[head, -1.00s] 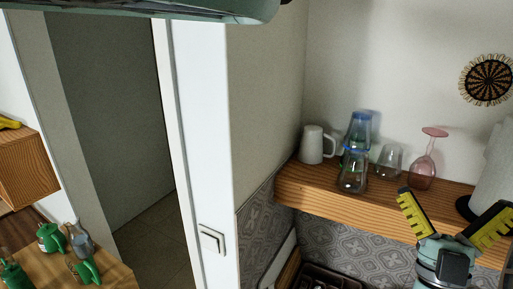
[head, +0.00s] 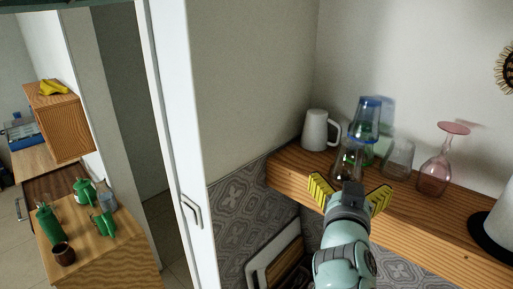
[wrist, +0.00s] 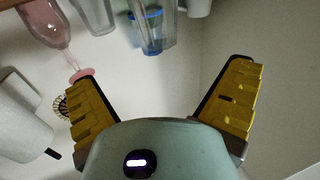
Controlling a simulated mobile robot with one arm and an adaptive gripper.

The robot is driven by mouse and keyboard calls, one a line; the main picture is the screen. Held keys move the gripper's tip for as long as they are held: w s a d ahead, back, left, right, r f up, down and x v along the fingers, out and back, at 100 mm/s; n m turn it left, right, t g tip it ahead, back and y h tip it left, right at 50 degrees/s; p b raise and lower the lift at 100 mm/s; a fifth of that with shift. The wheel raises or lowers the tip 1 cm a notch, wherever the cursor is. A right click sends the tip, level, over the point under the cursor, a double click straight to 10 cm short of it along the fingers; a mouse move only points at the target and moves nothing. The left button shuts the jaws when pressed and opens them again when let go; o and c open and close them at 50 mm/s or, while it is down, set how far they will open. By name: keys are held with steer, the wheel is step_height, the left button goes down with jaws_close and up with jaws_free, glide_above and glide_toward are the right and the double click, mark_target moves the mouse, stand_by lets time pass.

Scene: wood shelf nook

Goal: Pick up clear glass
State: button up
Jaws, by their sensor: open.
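Two clear glasses stand on the wooden shelf (head: 410,215). One clear glass (head: 347,160) is near the front edge, just beyond my gripper, and overlaps the blue-rimmed glass behind it. The other clear glass (head: 399,158) stands to its right; in the wrist view a clear glass (wrist: 97,14) also shows at the top, cut off by the frame. My gripper (head: 349,193) is in front of the shelf edge with its yellow fingers spread wide. It is open and empty in the wrist view (wrist: 157,78), and no finger touches a glass.
A blue-rimmed glass (head: 366,112) stands behind the front glass. A white mug (head: 315,131) is at the left, near the side wall. An upside-down pink stemmed glass (head: 435,172) and a white paper roll (head: 503,225) stand to the right.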

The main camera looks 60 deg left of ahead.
mark_target(350, 157)
steer(key=b+x, duration=0.4)
steer(key=b, duration=0.1)
steer(key=b+x, duration=0.2)
steer(key=x, duration=0.1)
steer(key=shift+f, duration=0.25)
steer(key=shift+w+a+b, duration=0.25)
steer(key=shift+w+b, duration=0.05)
steer(key=shift+b, duration=0.35)
steer(key=w+a+b, duration=0.1)
steer(key=b, duration=0.1)
steer(key=shift+r+b, duration=0.1)
steer(key=shift+b, duration=0.25)
steer(key=b, duration=0.1)
steer(key=w+b, duration=0.1)
steer(key=shift+w+a+b, duration=0.1)
steer(key=shift+a+b, duration=0.2)
steer(key=shift+b, duration=0.05)
steer(key=shift+r, duration=0.1)
steer(key=p+x, duration=0.2)
steer(key=p, duration=0.1)
steer(key=shift+w+a+r, duration=0.2)
steer(key=shift+w+r, duration=0.05)
steer(key=shift+w, duration=0.1)
steer(key=shift+f+p+x, duration=0.25)
steer(key=shift+p+x, duration=0.7)
steer(key=shift+x, duration=0.25)
